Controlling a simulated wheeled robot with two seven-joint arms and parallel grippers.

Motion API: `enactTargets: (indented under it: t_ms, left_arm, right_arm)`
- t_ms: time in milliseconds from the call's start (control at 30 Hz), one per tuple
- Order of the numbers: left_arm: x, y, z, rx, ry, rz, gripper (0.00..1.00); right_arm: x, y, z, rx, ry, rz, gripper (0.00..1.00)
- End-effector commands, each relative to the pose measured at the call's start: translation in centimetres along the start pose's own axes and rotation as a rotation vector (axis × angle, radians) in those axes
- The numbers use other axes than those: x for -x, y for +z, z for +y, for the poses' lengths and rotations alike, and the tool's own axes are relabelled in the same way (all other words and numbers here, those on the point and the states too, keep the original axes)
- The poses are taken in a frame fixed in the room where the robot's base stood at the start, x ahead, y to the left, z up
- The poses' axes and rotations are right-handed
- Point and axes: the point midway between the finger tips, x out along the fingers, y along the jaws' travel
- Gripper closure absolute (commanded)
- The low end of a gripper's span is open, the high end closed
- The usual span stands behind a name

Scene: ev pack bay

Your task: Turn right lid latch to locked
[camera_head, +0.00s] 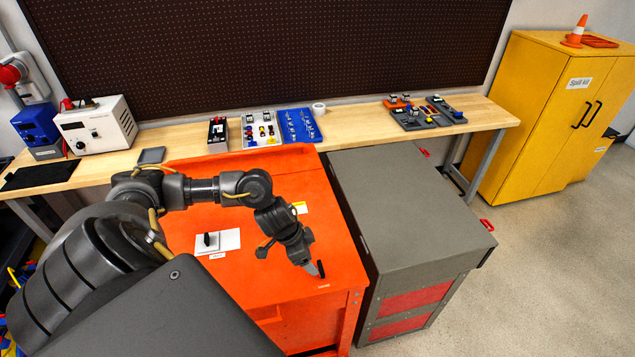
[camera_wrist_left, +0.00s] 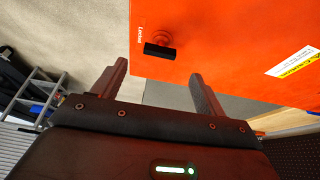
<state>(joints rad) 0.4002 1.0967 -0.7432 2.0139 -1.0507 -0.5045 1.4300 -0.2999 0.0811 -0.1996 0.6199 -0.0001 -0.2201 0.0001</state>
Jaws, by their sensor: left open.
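The right lid latch is a small black handle (camera_head: 321,269) near the front right corner of the orange lid (camera_head: 260,270). My left gripper (camera_head: 313,270) is right at the latch in the head view. In the wrist view its jaws (camera_wrist_left: 158,72) are open and empty, and the latch appears between and just past the fingertips. I see no clear contact. My right gripper is out of view.
A black knob on a white plate (camera_head: 207,242) sits left on the lid. A grey crate (camera_head: 400,215) stands close on the right. Behind is a wooden bench (camera_head: 357,127) with trays and devices. A yellow cabinet (camera_head: 530,110) stands far right, with open floor before it.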

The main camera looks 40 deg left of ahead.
Motion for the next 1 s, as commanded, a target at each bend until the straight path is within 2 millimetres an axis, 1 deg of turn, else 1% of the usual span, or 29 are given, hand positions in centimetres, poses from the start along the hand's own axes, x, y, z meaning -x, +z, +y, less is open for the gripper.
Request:
enactTargets:
  t_ms: [33,100,200,333,500,767,800,833,1000]
  left_arm:
    - [-1.1,0.0,0.1,0.004,0.003,-0.001,0.27]
    - [-2.4,0.0,0.1,0.004,0.002,-0.001,0.27]
    - [-4.1,0.0,0.1,0.002,0.001,-0.001,0.27]
    - [-5.8,-0.1,0.0,0.002,0.0,0.001,0.27]
    - [-6.8,-0.1,0.0,0.0,-0.001,0.001,0.27]
    - [-7.0,-0.1,0.0,-0.001,-0.001,0.001,0.27]
    - [-7.0,-0.1,0.0,-0.001,-0.001,0.001,0.29]
    - [-7.0,0.0,0.0,-0.001,-0.001,0.001,0.32]
    - [-7.0,0.0,0.0,-0.001,-0.001,0.001,0.55]
  right_arm:
    - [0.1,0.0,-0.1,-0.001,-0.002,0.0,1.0]
    - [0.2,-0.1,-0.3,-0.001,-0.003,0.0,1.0]
    - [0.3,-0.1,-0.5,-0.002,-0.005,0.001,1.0]
    - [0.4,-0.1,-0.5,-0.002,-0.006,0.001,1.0]
    - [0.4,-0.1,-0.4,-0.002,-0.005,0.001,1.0]
    - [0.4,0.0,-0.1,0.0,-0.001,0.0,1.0]
    - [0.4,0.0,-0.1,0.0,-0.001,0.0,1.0]
    - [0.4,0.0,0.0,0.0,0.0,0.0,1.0]
    - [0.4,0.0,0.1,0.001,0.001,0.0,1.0]
